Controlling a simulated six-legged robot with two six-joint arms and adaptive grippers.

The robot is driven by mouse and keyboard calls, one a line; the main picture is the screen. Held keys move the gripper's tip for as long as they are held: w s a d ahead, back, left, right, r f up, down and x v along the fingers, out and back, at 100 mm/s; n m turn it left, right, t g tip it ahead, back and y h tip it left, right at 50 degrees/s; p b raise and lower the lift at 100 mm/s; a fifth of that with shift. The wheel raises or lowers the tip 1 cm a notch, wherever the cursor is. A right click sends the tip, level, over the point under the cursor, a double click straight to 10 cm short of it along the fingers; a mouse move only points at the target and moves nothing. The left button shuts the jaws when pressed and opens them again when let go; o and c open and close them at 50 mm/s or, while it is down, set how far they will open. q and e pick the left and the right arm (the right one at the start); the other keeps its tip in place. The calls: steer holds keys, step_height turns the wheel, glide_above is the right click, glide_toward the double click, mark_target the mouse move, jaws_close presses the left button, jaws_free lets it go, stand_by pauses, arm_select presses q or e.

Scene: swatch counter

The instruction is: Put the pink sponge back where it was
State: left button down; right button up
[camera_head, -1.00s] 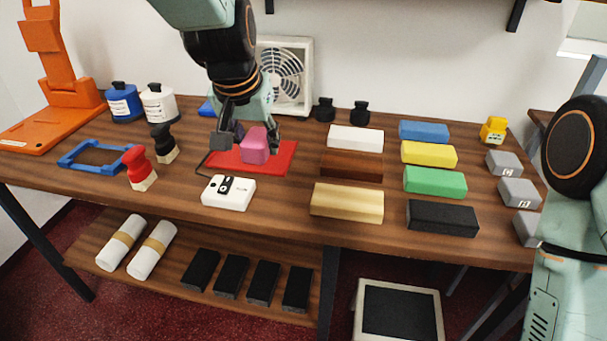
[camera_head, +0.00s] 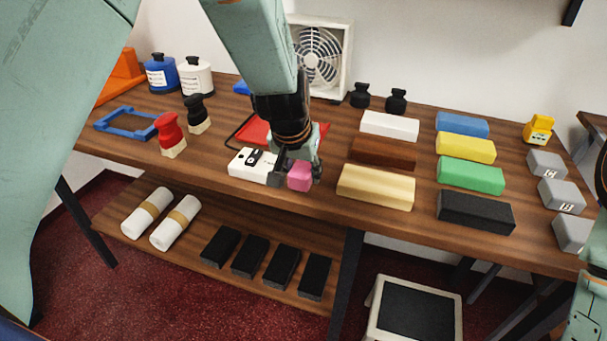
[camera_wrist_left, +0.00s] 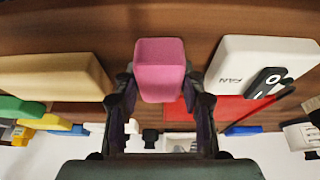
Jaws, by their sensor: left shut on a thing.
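The pink sponge (camera_head: 300,176) is a small pink block near the front edge of the table in the head view. My left gripper (camera_head: 298,170) is shut on it, just right of the white box. In the left wrist view the sponge (camera_wrist_left: 160,68) sits between the two fingers of my left gripper (camera_wrist_left: 160,90). I cannot tell whether the sponge touches the table. The red mat (camera_head: 258,132) lies behind, partly hidden by my left arm. My right gripper does not show.
The white box (camera_head: 252,167) with a black switch is close left of the sponge. A cream block (camera_head: 376,187) lies to the right, with brown, white and coloured blocks around it. A red-handled stamp (camera_head: 171,136) stands farther left. A narrow bare strip of table lies between sponge and cream block.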

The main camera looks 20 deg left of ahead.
arm_select(q)
steer(key=shift+w+d, duration=0.15)
steer(key=shift+d, duration=1.1)
steer(key=shift+a+f, duration=0.3)
steer(key=shift+a, duration=0.2)
steer(key=c, duration=1.1)
jaws_free()
steer(key=shift+a, duration=0.35)
steer(key=shift+o, duration=1.7)
steer(key=shift+d, duration=0.65)
steer(key=shift+a, duration=0.4)
steer(key=shift+a+r, duration=0.1)
steer(key=shift+r, duration=0.15)
steer(key=p+v, duration=0.2)
steer(key=v, duration=1)
steer(key=shift+d, duration=0.45)
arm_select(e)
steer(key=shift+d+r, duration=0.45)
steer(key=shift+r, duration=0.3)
